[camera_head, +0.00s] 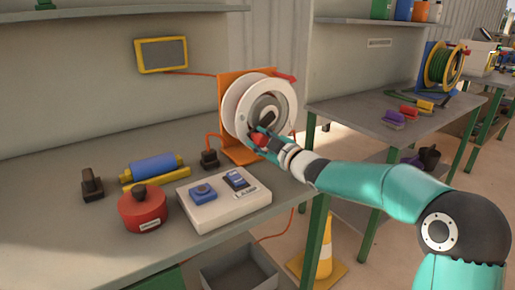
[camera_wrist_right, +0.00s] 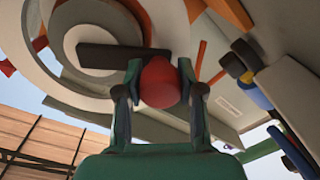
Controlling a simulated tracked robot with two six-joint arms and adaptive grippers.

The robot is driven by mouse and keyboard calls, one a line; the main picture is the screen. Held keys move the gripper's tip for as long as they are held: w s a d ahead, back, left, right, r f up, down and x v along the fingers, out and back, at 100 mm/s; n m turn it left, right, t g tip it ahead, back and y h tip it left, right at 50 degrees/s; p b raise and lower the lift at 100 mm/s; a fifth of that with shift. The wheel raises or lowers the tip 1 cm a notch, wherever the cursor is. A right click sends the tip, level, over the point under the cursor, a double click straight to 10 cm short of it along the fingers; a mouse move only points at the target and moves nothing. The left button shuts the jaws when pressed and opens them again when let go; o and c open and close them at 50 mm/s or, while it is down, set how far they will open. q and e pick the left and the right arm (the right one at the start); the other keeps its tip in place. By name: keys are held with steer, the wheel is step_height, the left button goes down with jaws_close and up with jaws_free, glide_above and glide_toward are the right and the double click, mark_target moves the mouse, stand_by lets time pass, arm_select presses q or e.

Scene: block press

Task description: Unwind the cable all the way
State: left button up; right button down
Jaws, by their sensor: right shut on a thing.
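A white cable reel (camera_head: 236,104) stands upright on an orange bracket (camera_head: 243,152) at the right end of the near bench. A dark crank arm (camera_head: 263,123) is on its front face, and it also shows in the right wrist view (camera_wrist_right: 100,54). My right gripper (camera_head: 260,141) is at the front of the reel, shut on the red crank knob (camera_wrist_right: 160,84). Orange cable (camera_head: 213,137) runs from the reel side down to a black plug (camera_head: 210,158) on the bench. How much cable is left on the drum is hidden. My left gripper is not in view.
On the bench (camera_head: 60,230) are a control box (camera_head: 222,212) with switches, a red round weight (camera_head: 143,210), a blue roller (camera_head: 153,167) and a black knob piece (camera_head: 92,184). A grey bin (camera_head: 240,270) and yellow cone (camera_head: 325,250) stand below.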

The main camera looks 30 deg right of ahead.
steer(key=n+b, duration=0.1)
steer(key=d+f+n, duration=0.1)
steer(key=f+n+b, duration=0.1)
steer(key=shift+w+d+f+n+b, duration=0.1)
steer(key=shift+d+f+n+b, duration=0.15)
steer(key=shift+n+b, duration=0.15)
steer(key=shift+w+d+f+n+b, duration=0.1)
steer(key=shift+d+f+n+b, duration=0.3)
steer(key=shift+n, duration=0.45)
steer(key=shift+d+f+n+b, duration=0.2)
steer(key=shift+d+n+b, duration=0.25)
steer(key=shift+n, duration=0.4)
steer(key=shift+d, duration=0.1)
steer(key=c, duration=0.7)
jaws_free()
steer(key=shift+r, duration=0.2)
steer(key=shift+d, duration=0.1)
